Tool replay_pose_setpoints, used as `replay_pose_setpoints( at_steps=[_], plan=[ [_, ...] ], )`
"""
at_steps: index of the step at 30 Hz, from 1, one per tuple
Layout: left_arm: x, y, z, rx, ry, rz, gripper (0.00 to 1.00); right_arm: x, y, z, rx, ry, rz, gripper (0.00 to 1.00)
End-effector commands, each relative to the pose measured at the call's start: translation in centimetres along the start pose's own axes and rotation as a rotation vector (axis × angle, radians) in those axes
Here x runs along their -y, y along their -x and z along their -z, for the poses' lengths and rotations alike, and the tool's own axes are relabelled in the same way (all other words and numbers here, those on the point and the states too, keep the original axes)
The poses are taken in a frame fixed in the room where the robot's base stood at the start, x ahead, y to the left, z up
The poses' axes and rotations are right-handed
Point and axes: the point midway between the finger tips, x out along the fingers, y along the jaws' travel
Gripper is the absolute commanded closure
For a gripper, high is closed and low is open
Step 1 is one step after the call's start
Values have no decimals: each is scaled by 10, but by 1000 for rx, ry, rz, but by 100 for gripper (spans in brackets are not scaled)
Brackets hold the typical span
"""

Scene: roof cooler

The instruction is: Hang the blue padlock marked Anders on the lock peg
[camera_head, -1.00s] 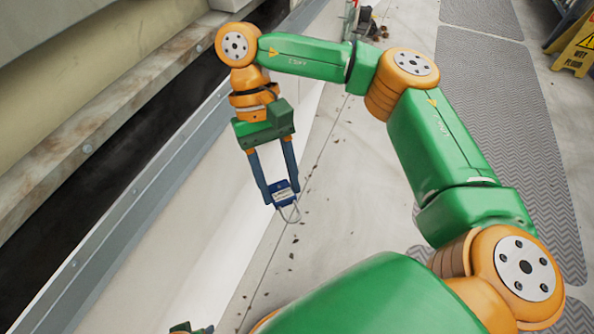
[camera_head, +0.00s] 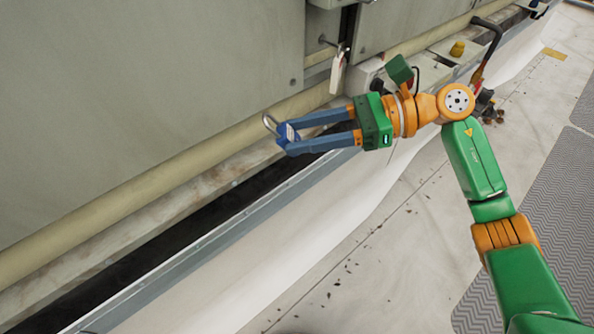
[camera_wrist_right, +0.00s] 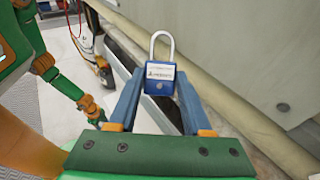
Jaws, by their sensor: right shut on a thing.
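The blue padlock (camera_head: 288,134) is between the fingertips of my right gripper (camera_head: 285,136), which is shut on it. Its metal shackle points away from the gripper, to the left in the head view. In the right wrist view the padlock (camera_wrist_right: 160,82) shows a white label with small print and its shackle upward. It is held in the air in front of the grey panel. A thin peg-like pin (camera_head: 326,41) sticks out near a slot at the top, above and right of the padlock; I cannot tell surely whether it is the lock peg. My left gripper cannot be made out.
A white tag-like piece (camera_head: 338,72) hangs just below the pin. The large grey panel (camera_head: 150,90) fills the left, with a beige pipe (camera_head: 130,190) along its foot. A yellow knob (camera_head: 457,48) and a black hooked handle (camera_head: 492,35) stand farther right. The light floor is open below.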

Motion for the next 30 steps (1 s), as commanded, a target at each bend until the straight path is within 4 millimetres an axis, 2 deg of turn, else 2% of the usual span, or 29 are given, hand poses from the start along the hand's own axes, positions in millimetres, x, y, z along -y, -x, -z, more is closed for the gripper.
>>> replay_pose_setpoints(
  at_steps=[1,5,9,13,15,18,30],
  plan=[
    [0,25,-4,9,-2,0,46,9,20,-27,53,-29,109,100],
    [1,53,-22,27,-8,0,46,40,77,-58,205,-68,426,100],
    [1,77,-40,42,-15,0,46,61,143,-66,324,-63,699,100],
    [2,88,-51,49,-19,-1,46,67,186,-61,378,-41,850,100],
    [2,90,-54,52,-20,-1,46,68,198,-58,392,-34,891,100],
    [2,89,-56,52,-20,-1,46,69,203,-55,399,-27,912,100],
    [2,91,-56,52,-20,-1,46,93,184,-56,400,-27,909,100]
  ],
)
